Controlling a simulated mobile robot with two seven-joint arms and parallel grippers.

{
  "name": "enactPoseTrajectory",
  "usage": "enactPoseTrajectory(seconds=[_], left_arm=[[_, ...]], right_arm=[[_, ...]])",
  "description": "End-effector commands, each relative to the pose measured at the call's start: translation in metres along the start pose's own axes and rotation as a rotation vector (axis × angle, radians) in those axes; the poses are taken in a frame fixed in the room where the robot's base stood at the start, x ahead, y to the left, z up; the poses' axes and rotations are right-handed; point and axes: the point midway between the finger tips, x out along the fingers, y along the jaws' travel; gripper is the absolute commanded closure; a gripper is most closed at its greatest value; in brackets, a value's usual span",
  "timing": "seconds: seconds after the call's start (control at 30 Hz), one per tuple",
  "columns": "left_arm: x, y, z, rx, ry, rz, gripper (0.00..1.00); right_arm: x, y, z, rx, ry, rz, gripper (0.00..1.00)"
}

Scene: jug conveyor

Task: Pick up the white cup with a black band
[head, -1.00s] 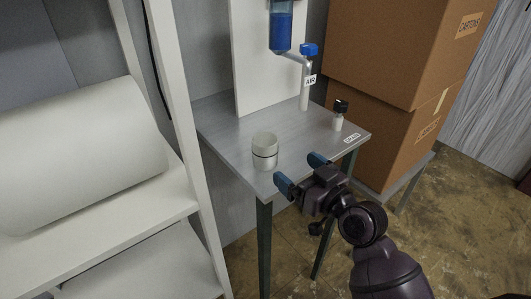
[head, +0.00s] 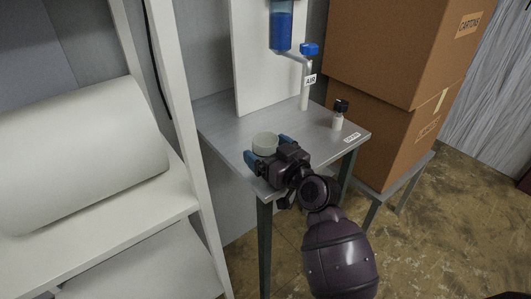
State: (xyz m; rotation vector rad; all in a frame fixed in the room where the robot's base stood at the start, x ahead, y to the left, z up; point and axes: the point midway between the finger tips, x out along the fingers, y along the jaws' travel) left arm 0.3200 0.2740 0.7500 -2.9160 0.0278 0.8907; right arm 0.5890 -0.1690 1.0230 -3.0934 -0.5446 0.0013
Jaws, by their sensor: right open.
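The white cup (head: 265,142) stands on the small grey table (head: 215,118), near its front edge. Only its upper part shows; its lower part and black band are hidden behind my right gripper. My right gripper (head: 266,152) is open at the cup, with one blue fingertip on the cup's left side and the other on its right. I cannot tell whether the fingers touch it. My left gripper is not in view.
A small white bottle with a black cap (head: 338,120) stands at the table's right. Behind it are a white pipe with a blue valve (head: 308,50) and a white panel (head: 258,80). Cardboard boxes (head: 395,60) rise at right. A white shelf (head: 120,220) with a large roll (head: 80,150) is at left.

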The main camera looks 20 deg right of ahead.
Motion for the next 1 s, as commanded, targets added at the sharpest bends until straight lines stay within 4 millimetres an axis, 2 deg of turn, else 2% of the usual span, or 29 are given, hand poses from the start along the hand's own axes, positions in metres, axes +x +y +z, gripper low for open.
enactPoseTrajectory(seconds=[0.17,0.5,0.77,0.97,1.0], left_arm=[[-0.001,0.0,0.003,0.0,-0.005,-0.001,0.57],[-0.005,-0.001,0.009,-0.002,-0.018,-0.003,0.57],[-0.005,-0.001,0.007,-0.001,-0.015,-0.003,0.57],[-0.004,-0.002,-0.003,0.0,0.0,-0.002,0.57],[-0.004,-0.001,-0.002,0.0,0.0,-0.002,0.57]], right_arm=[[0.0,0.0,0.0,0.0,0.0,0.0,0.09],[0.0,0.0,0.0,-0.001,0.0,0.0,0.6],[0.0,0.0,-0.002,-0.001,0.001,0.0,0.61],[0.0,0.0,-0.019,-0.005,0.005,0.0,0.61],[-0.006,0.001,-0.016,-0.004,0.0,0.001,0.61]])
